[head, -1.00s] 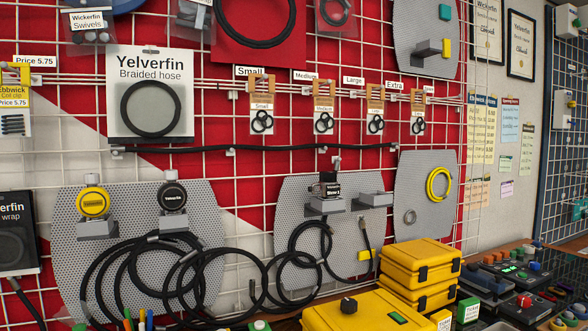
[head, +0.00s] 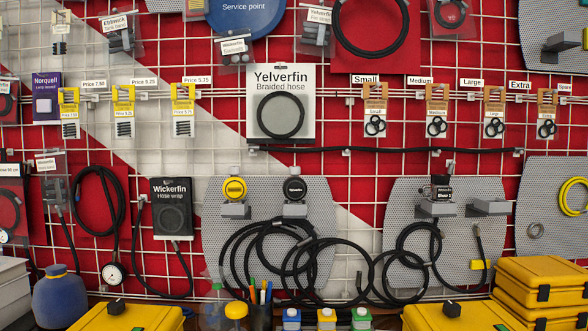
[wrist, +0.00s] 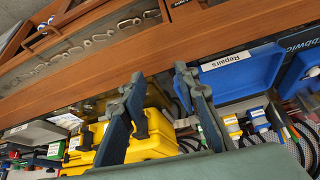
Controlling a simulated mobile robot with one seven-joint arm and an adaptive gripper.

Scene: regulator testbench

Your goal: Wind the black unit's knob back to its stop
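A black round-faced unit (head: 294,187) sits on a grey bracket on the perforated panel, just right of a similar yellow unit (head: 234,188). I cannot tell the turned position of any knob at this size. My gripper (wrist: 160,72) shows only in the wrist view. Its two fingers stand wide apart with nothing between them. It points towards a wooden bench edge and boxes, and none of these wall units can be made out in that view.
Black hoses (head: 300,255) loop below the units. Yellow cases (head: 545,272) stack at the lower right, and a yellow case with a black knob (head: 115,308) is at the lower left.

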